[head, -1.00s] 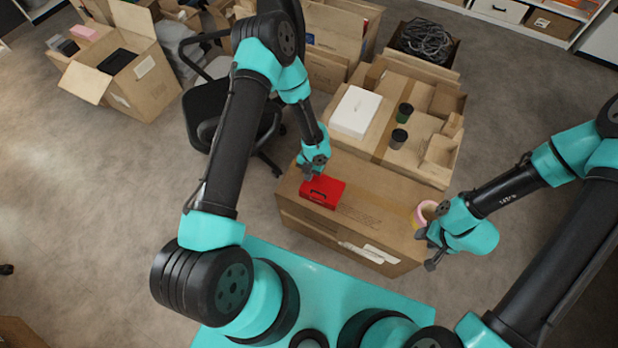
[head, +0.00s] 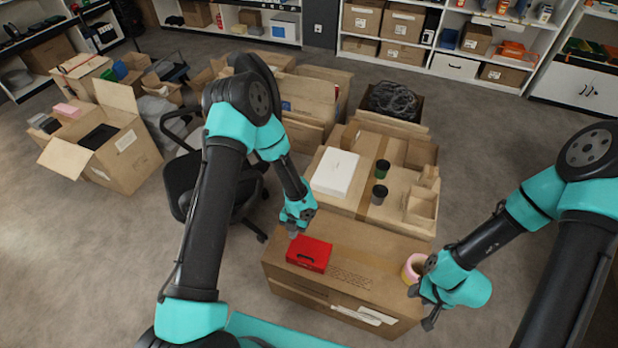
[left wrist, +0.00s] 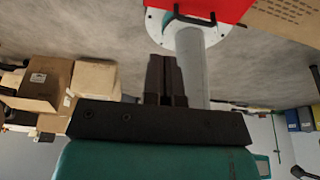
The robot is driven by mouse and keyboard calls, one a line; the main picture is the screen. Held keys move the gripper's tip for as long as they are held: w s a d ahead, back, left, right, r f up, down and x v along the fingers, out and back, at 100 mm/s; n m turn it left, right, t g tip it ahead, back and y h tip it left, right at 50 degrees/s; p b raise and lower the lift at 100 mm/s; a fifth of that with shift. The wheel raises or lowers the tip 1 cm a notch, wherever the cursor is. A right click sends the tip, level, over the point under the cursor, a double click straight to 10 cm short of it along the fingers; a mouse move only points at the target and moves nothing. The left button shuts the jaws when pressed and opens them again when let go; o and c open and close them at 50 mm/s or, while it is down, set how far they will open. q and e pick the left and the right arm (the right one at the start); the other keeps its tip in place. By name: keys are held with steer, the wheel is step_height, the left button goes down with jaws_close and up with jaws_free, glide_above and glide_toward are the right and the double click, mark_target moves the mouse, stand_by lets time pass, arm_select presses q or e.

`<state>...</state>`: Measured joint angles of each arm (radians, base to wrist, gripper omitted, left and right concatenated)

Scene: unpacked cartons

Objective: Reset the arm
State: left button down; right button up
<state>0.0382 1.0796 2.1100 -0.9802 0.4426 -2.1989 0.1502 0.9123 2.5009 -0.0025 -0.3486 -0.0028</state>
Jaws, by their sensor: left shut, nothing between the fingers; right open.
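My left gripper (head: 292,234) is shut and empty, just above and behind the far left corner of the red box (head: 309,253). The red box has a dark handle and lies on the closed carton (head: 350,251). In the left wrist view the shut fingers (left wrist: 167,78) show in the middle, and part of the red box (left wrist: 205,8) shows at the top edge. My right gripper (head: 421,307) is open at the carton's right end, near the pink and yellow tape roll (head: 413,268). I cannot tell whether it touches the roll.
Behind the carton, another carton (head: 335,203) carries a white box (head: 335,173) and two dark cups (head: 381,181). An office chair (head: 180,187) stands to the left. Open cartons (head: 97,150) stand further left. Shelves (head: 440,45) line the back. The floor at lower left is clear.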

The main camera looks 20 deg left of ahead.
arm_select(q)
steer(key=s+a+r+m+t+h, duration=0.1)
steer(key=s+m, duration=0.5)
steer(key=m, duration=1)
steer(key=s+a+r+m+t+h, duration=0.1)
steer(key=s+r+m+t+h, duration=0.2)
steer(key=m, duration=1.4)
steer(key=s+r, duration=0.1)
steer(key=s, duration=0.2)
steer(key=shift+s+r, duration=0.15)
steer(key=shift+s, duration=0.1)
